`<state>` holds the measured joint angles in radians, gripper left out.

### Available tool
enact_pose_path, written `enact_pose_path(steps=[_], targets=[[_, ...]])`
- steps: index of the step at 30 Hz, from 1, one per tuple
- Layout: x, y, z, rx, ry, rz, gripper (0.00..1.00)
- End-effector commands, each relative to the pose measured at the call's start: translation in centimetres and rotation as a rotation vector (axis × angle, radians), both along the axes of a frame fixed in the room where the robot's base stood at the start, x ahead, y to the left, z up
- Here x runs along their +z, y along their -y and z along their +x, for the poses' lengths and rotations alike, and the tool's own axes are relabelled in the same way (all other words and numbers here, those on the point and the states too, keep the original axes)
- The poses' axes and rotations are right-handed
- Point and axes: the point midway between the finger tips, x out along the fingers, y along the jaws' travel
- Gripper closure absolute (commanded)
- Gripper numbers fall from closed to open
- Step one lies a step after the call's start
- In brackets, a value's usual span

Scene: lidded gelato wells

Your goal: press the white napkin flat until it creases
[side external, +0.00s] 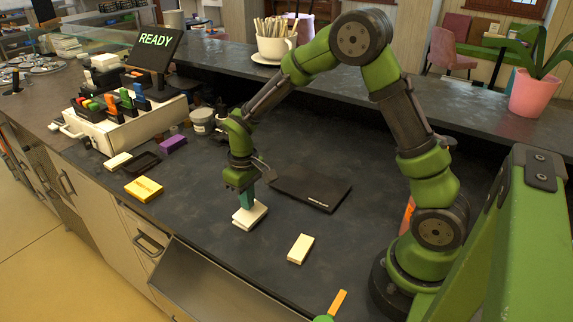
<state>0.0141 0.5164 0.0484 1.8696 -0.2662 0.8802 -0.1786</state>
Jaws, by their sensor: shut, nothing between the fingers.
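The white napkin (250,217) lies on the dark counter near its front edge. It looks like a folded piece with two layers, the upper one slightly apart from the lower at the front. My gripper (246,203) points straight down over it, its teal fingers shut with nothing between them. The fingertips meet the napkin's top and seem to touch it. The contact spot is partly hidden by the fingers, and I cannot make out a crease.
A cream block (300,249) lies to the right of the napkin. A flat black slab (311,191) lies behind it. A yellow box (144,189), a purple block (173,144) and a black tray (142,164) are at left. The counter just around the napkin is clear.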

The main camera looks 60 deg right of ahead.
Motion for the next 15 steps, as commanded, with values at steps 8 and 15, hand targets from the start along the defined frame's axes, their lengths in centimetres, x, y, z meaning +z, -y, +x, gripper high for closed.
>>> enact_pose_path(steps=[8,15], targets=[[-0.48,0.0,-0.03,0.0,-0.002,0.0,1.0],[-0.85,0.0,-0.04,0.0,-0.002,0.0,1.0]])
